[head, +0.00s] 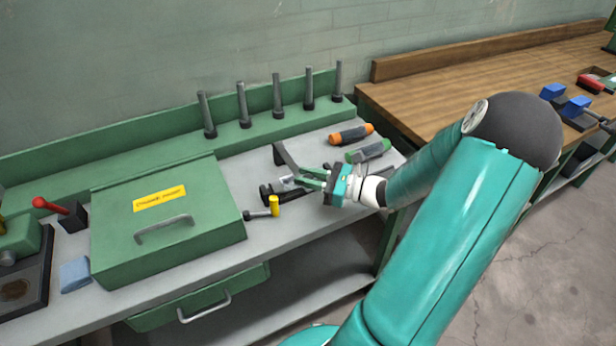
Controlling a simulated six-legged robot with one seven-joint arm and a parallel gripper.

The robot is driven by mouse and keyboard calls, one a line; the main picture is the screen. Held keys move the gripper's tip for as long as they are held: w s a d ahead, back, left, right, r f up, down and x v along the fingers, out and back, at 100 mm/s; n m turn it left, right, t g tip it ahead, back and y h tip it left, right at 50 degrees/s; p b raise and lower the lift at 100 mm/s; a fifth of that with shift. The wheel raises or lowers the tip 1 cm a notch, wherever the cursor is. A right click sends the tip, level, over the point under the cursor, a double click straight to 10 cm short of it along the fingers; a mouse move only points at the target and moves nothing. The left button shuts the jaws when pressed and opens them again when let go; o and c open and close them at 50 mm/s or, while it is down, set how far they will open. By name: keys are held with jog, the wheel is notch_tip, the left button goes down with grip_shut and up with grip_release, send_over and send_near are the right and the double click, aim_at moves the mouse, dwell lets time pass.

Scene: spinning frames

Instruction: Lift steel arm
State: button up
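A grey angled steel arm (285,157) rises from the bench top just left of my gripper, and its lower end runs behind the fingers. My gripper (300,180) is low over the bench with its fingers pointing left. The fingers lie close to the steel arm's lower end. A pale grey piece (287,183) shows at the fingertips. The small view and the overlap hide whether the fingers are apart or closed on anything.
A green lidded box (165,250) stands to the left. Orange-ended (351,134) and green-ended (369,151) tools lie behind. Several upright posts (278,96) line the back ledge.

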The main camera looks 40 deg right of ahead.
aim_at(297, 171)
grip_shut()
jog(key=shift+r, duration=0.15)
jog(key=shift+w+r+m+g, duration=0.25)
jog(key=shift+r+m+g, duration=0.15)
jog(key=shift+r, duration=0.5)
jog(key=w+d+r+m+g, duration=0.2)
jog(key=w+r+m+g, duration=0.1)
jog(key=w+r, duration=0.4)
jog(key=w+d+r+m+g+h, duration=0.1)
jog(key=w+d+r+m+g, duration=0.2)
jog(key=w, duration=0.7)
jog(key=shift+w+d+r+g, duration=0.2)
jog(key=shift+w+r+g, duration=0.2)
jog(key=shift+r+g, duration=1.2)
jog(key=shift+r+t, duration=0.35)
jog(key=shift+t, duration=0.05)
